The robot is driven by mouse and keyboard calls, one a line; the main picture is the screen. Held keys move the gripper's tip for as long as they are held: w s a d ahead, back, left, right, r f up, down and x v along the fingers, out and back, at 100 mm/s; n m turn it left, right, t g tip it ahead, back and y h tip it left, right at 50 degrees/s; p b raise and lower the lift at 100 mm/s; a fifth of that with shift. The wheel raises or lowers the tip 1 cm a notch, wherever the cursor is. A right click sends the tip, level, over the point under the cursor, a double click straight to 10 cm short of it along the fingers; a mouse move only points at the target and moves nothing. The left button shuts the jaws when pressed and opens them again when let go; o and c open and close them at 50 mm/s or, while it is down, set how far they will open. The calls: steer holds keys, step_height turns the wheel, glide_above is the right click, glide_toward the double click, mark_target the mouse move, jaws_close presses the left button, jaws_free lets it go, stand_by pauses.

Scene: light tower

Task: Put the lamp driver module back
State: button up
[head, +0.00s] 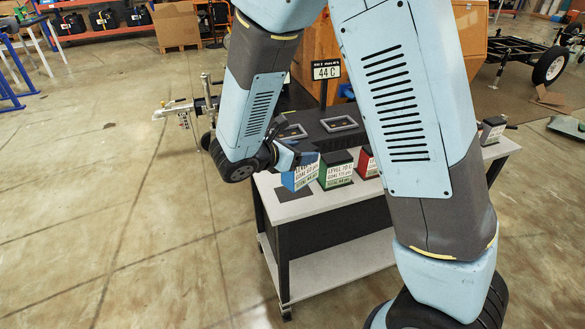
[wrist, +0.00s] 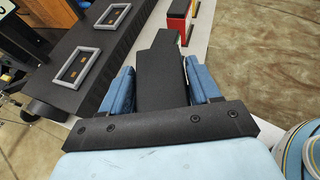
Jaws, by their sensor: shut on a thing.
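My gripper (head: 290,155) reaches down from the left over the bench and is shut on a module with a blue body and white label (head: 301,176). In the wrist view, my gripper (wrist: 163,80) has its two blue fingers on either side of the module's dark upper part (wrist: 160,72). The module looks slightly tilted at the bench's left end; I cannot tell how far it is off the top. The dark housing (head: 318,120) behind has two grey-framed openings, a left one (head: 291,132) and a right one (head: 340,124). Which module is the lamp driver is not readable.
A green module (head: 337,171) and a red module (head: 367,163) stand to the right on the pale bench top (head: 300,208). A "44 C" sign (head: 327,70) rises behind the housing. A small grey module (head: 493,130) stands at the right end. My arm hides the bench's middle.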

steer(key=w+a+f, duration=0.1)
steer(key=w+f, duration=0.4)
steer(key=f, duration=0.4)
steer(key=shift+w+a+f, duration=0.15)
steer(key=shift+w+f, duration=0.05)
steer(key=shift+w, duration=0.2)
steer(key=shift+f, duration=0.15)
steer(key=o, duration=1.5)
steer(key=v, duration=1.2)
